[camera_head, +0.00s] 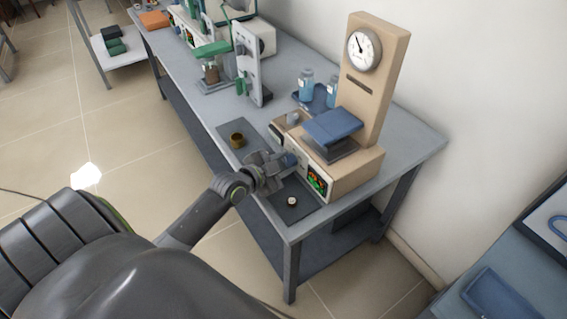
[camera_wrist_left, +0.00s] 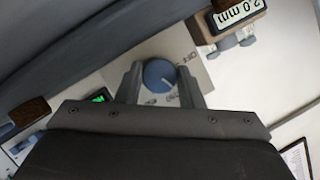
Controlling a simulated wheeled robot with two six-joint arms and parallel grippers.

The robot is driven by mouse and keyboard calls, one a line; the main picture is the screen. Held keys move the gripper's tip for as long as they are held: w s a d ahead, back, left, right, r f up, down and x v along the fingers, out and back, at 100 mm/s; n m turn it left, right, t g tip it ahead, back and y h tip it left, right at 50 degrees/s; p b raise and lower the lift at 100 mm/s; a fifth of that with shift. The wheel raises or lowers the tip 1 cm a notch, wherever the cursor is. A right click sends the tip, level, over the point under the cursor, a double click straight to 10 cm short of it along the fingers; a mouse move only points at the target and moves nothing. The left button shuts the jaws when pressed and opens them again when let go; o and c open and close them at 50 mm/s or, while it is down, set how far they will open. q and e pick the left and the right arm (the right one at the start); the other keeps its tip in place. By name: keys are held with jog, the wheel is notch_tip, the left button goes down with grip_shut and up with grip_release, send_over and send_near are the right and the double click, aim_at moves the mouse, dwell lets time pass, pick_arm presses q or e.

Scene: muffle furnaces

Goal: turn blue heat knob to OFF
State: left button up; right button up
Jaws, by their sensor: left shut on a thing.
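The blue heat knob (camera_wrist_left: 158,74) sits on a pale panel plate in the left wrist view, with a small white mark on its face. A label that looks like OFF is printed at its upper right; other labels below it are too small to read. My left gripper (camera_wrist_left: 160,80) has one finger on each side of the knob and is shut on it. In the head view, my left gripper (camera_head: 277,166) reaches the front of the beige device (camera_head: 350,178), and the blue knob (camera_head: 290,159) shows at its tips. My right gripper is not in view.
The device has a blue top plate (camera_head: 333,125), a tall column with a round dial (camera_head: 364,50) and a lit display (camera_head: 317,180). A brass-coloured cup (camera_head: 236,140) and a small white-topped piece (camera_head: 292,201) are on dark mats nearby. Blue bottles (camera_head: 306,84) stand behind.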

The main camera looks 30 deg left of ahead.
pick_arm(q)
jog(key=n+g+h+b, duration=0.1)
jog(key=n, duration=0.2)
jog(key=shift+a+h, duration=0.15)
jog(key=shift+h, duration=0.25)
jog(key=n+g+h+b, duration=0.1)
jog(key=n+h+b, duration=0.1)
jog(key=n+b, duration=0.1)
jog(key=shift+w+f, duration=0.1)
jog(key=shift+f, duration=0.05)
jog(key=shift+n, duration=0.4)
jog(key=shift+a+n+h+b, duration=0.1)
jog(key=shift+n+h+b, duration=0.55)
jog(key=shift+b, duration=0.3)
jog(key=shift+n+h+b, duration=0.35)
jog(key=shift+n+b, duration=0.05)
jog(key=shift+n, duration=0.05)
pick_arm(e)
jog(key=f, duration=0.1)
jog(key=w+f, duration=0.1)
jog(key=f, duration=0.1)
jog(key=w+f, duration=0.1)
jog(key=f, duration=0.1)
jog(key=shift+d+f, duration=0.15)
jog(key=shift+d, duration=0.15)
pick_arm(q)
jog(key=o, duration=1)
